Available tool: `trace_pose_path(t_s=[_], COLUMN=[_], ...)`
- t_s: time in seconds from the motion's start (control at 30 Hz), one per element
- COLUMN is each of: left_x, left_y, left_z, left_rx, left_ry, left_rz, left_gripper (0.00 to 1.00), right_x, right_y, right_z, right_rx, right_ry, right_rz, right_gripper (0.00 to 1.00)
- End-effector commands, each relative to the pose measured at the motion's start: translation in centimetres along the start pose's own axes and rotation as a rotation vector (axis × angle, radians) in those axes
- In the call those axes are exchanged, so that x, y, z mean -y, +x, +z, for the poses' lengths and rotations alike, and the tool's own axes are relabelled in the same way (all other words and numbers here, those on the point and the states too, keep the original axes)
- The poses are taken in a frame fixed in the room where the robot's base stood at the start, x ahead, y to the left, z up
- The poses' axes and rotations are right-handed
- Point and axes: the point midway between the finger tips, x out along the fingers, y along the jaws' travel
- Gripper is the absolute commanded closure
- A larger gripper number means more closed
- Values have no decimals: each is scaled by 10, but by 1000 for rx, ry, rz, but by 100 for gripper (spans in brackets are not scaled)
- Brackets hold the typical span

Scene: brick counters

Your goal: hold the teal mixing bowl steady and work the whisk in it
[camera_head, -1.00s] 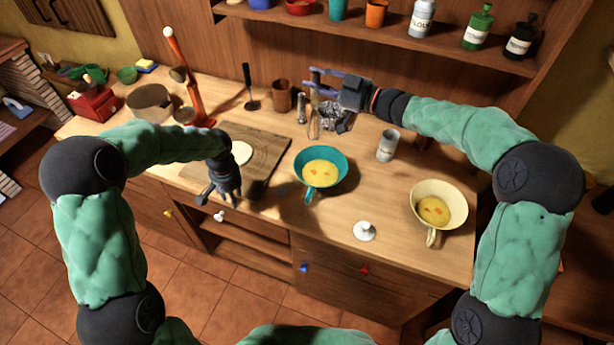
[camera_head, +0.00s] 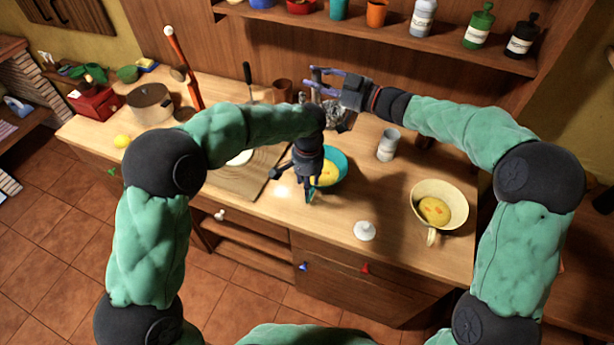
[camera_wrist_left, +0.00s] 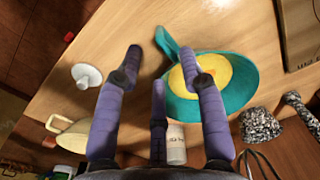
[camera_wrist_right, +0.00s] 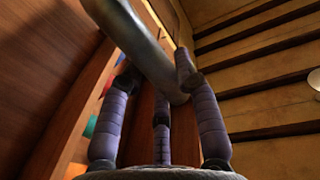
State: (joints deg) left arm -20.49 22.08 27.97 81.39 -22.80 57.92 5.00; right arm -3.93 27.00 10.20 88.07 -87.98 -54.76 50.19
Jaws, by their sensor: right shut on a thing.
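The teal mixing bowl (camera_head: 341,158) stands on the counter with yellow contents, partly hidden behind my left gripper (camera_head: 297,184). In the left wrist view the bowl (camera_wrist_left: 240,95) shows its teal handle (camera_wrist_left: 166,41) near my spread fingertips. My left gripper (camera_wrist_left: 160,65) is open, with nothing clearly held. My right gripper (camera_head: 319,82) is shut on the whisk, above the counter behind the bowl. The whisk's grey handle (camera_wrist_right: 150,55) crosses between the fingers in the right wrist view. Its wire loops (camera_wrist_left: 256,165) show at the bottom of the left wrist view.
A cream bowl (camera_head: 452,198) with yellow contents stands at the right. A grey canister (camera_head: 388,145) and a white knobbed piece (camera_head: 365,231) stand near the teal bowl. A cutting board (camera_head: 262,180) lies left of it. A bottle shelf (camera_head: 400,40) runs above the back.

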Motion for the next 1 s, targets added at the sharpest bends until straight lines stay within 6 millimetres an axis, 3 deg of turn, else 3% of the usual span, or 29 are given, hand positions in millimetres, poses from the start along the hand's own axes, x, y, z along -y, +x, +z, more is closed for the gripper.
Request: trace_pose_path(t_s=[0.3,0.5,0.7,1.0], left_x=[0,1,0,0], left_y=[56,82,94,96], left_z=[1,1,0,0], left_rx=[3,2,0,-1], left_ry=[0,-2,-2,-2], left_rz=[0,1,0,0], left_gripper=[60,60,60,60], right_x=[0,0,0,0], right_y=[0,0,0,0], right_z=[0,0,0,0], right_rx=[0,0,0,0], right_ry=[0,0,0,0], right_rz=[0,0,0,0], right_gripper=[100,100,100,100])
